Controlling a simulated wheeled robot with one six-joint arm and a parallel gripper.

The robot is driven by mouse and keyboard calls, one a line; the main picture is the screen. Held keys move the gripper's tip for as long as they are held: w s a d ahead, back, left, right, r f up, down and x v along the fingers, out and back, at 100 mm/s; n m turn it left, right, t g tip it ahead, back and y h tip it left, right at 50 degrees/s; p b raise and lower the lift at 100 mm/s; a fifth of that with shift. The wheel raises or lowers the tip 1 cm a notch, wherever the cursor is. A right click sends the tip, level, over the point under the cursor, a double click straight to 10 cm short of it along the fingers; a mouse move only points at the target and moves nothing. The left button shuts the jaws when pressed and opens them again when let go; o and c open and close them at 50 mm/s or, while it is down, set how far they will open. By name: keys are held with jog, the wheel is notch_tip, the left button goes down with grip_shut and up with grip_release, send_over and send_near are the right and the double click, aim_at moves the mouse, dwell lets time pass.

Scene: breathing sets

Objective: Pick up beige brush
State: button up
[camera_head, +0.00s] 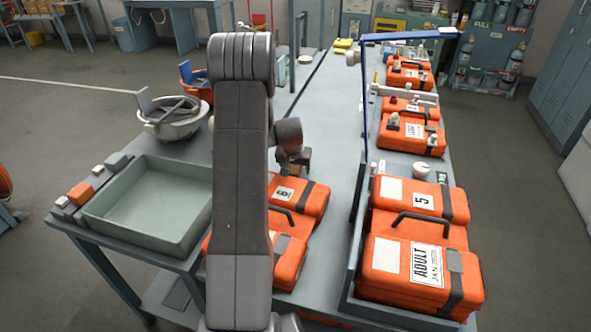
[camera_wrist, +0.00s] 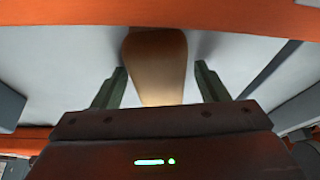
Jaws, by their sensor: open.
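In the wrist view, a smooth tan-brown object (camera_wrist: 154,60), which looks like the beige brush, lies on a pale grey surface (camera_wrist: 75,62). Its rounded wide end is at the top and it narrows downward. My gripper (camera_wrist: 161,84) is open, with one dark green finger on each side of the object and a gap on both sides. The object's lower end is hidden behind the gripper body. In the head view my gripper (camera_head: 294,165) is over the table behind my arm. I cannot make out the brush there.
An orange case (camera_head: 310,200) stands close in front of my gripper, partly behind my arm. A green-grey tray (camera_head: 105,207) and a metal bowl (camera_head: 180,128) are at left. The table middle (camera_head: 335,130) is clear.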

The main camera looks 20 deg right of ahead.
jog(key=shift+f, duration=0.1)
jog(key=c, duration=1.1)
jog(key=shift+r+p, duration=0.3)
jog(key=shift+p, duration=0.05)
notch_tip(320, 180, up, 10)
jog(key=shift+f+b, duration=0.1)
jog(key=shift+b, duration=0.95)
